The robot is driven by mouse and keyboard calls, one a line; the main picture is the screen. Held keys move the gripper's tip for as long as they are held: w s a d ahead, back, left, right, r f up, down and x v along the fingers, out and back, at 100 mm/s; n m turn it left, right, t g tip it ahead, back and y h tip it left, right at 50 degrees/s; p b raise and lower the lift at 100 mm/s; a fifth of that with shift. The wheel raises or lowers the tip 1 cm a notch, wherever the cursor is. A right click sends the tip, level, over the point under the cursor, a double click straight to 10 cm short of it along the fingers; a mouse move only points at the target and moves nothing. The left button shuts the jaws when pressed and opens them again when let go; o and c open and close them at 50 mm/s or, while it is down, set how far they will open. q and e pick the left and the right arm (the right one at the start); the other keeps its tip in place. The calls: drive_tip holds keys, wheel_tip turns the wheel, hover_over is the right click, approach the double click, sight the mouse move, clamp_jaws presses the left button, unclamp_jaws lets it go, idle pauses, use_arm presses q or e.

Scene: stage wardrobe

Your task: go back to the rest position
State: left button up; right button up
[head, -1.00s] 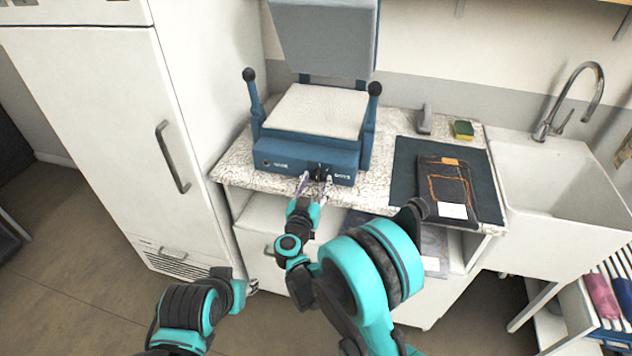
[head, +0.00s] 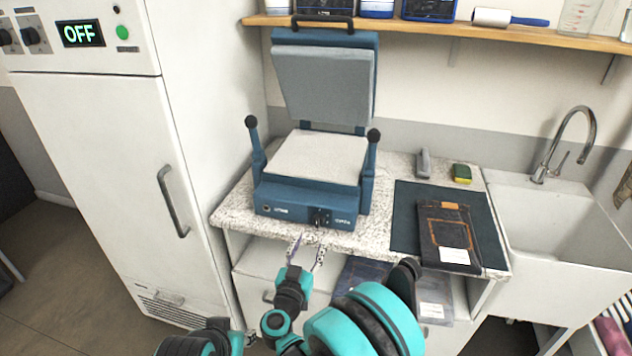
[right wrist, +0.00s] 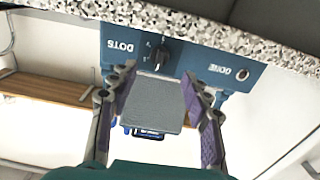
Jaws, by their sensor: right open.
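My right gripper (head: 305,252) is open and empty, in front of the counter's front edge and below the blue heat press (head: 285,205). In the right wrist view its two fingers (right wrist: 158,85) are apart, with the press's front panel and black knob (right wrist: 161,56) beyond them, upside down. The press stands open on the counter, its grey upper plate (head: 322,88) raised and its white lower pad (head: 318,158) bare. My left arm shows only in part at the bottom of the head view; its gripper is not clearly seen.
A tall white cabinet (head: 95,150) with an "OFF" display stands at the left. On the speckled counter (head: 235,205) a dark mat (head: 408,225) bears a folded dark garment (head: 440,220). A sink (head: 545,205) is at the right. More folded cloth lies on the shelf below.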

wheel_tip(320, 180, up, 17)
drive_tip(key=s+d+n+y, duration=0.3)
drive_tip(key=n+y, duration=0.3)
drive_tip(key=y, duration=0.4)
drive_tip(key=s+d+f+m+g+h, duration=0.1)
drive_tip(key=s+d+f+g+h, duration=0.2)
drive_tip(key=s+d+f+g, duration=0.2)
drive_tip(key=s+d+f+m+g+h, duration=0.2)
drive_tip(key=s+d+f+g, duration=0.3)
drive_tip(key=s+d+f, duration=0.6)
drive_tip(key=s+d+h, duration=0.1)
drive_tip(key=s+d, duration=0.2)
drive_tip(key=s, duration=0.4)
drive_tip(key=shift+m, duration=0.3)
drive_tip(key=shift+d, duration=0.1)
